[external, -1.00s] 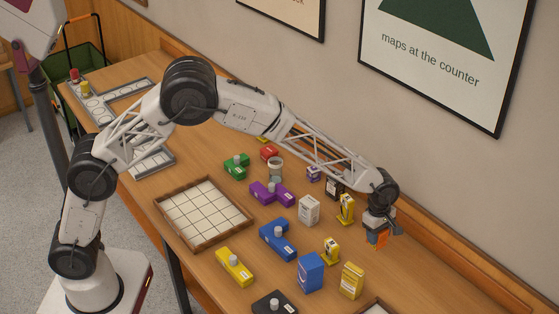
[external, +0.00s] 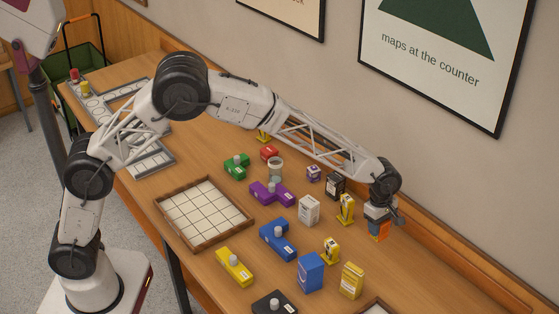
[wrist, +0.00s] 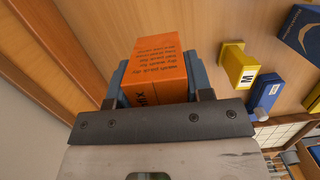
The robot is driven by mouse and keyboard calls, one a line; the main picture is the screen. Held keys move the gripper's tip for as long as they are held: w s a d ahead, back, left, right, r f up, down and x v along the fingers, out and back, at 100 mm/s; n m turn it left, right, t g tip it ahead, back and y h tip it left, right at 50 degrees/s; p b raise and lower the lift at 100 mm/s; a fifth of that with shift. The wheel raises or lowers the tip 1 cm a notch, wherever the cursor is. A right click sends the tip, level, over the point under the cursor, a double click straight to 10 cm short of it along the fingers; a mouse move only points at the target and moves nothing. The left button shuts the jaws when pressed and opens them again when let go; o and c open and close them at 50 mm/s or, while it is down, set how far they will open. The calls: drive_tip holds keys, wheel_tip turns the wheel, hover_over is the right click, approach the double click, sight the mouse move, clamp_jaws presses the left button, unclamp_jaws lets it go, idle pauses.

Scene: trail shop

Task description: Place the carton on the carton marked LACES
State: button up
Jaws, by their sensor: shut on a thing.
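My gripper (external: 379,222) is shut on an orange carton (external: 381,232), above the back right part of the table. In the wrist view the orange carton (wrist: 155,62) sits between the fingers (wrist: 158,82), with dark print on its faces.
Yellow stands (external: 346,209) (external: 331,250) are close by, left of my gripper. Knobbed blocks in blue (external: 277,240), purple (external: 271,193), green (external: 236,166) and yellow (external: 235,267) lie beside a wooden gridded tray (external: 250,222). The wall rises behind the table.

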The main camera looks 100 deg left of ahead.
wheel_tip(320, 180, up, 10)
drive_tip(key=shift+a+f, duration=0.1)
drive_tip(key=s+a, duration=1)
drive_tip(key=s, duration=0.4)
drive_tip(key=s+a, duration=1)
drive_tip(key=s, duration=0.4)
drive_tip(key=shift+n, duration=0.3)
drive_tip(key=shift+w+d+f, duration=0.1)
drive_tip(key=shift+d+f, duration=0.05)
drive_tip(key=shift+f, duration=1.2)
drive_tip(key=shift+w+d+f, duration=0.1)
drive_tip(key=shift+f, duration=1.2)
drive_tip(key=shift+w+a, duration=0.1)
drive_tip(key=w+a, duration=0.2)
drive_tip(key=w, duration=0.2)
drive_tip(key=w+a+f, duration=0.1)
drive_tip(key=w+a, duration=0.2)
drive_tip(key=w, duration=0.2)
drive_tip(key=w+a, duration=0.3)
drive_tip(key=w, duration=0.1)
drive_tip(key=shift+w+a+f, duration=0.15)
drive_tip(key=shift+a+f, duration=0.05)
drive_tip(key=shift+f, duration=0.05)
